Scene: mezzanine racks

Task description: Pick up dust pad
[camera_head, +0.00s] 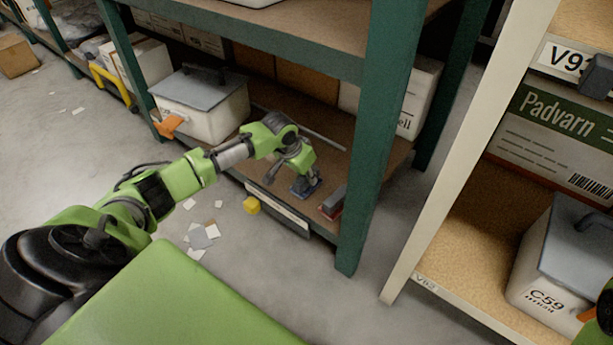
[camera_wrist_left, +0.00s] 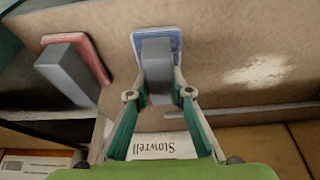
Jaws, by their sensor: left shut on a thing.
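A pad with a blue rim (camera_wrist_left: 173,38) and a grey block grip is in the left wrist view. It also shows on the lower rack shelf in the head view (camera_head: 302,188). My left gripper (camera_wrist_left: 158,82) is shut on its grey grip, one finger on each side. The pad lies flat at the shelf board; I cannot tell whether it touches it. A similar red pad (camera_wrist_left: 92,55) with a grey grip sits beside it, apart from the gripper. The red pad is also near the shelf's front edge in the head view (camera_head: 333,204). My right gripper is not in view.
A green rack post (camera_head: 372,150) stands right of the pads. A grey-lidded white box (camera_head: 212,118) is on the same shelf at left. Paper scraps (camera_head: 200,237) lie on the floor.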

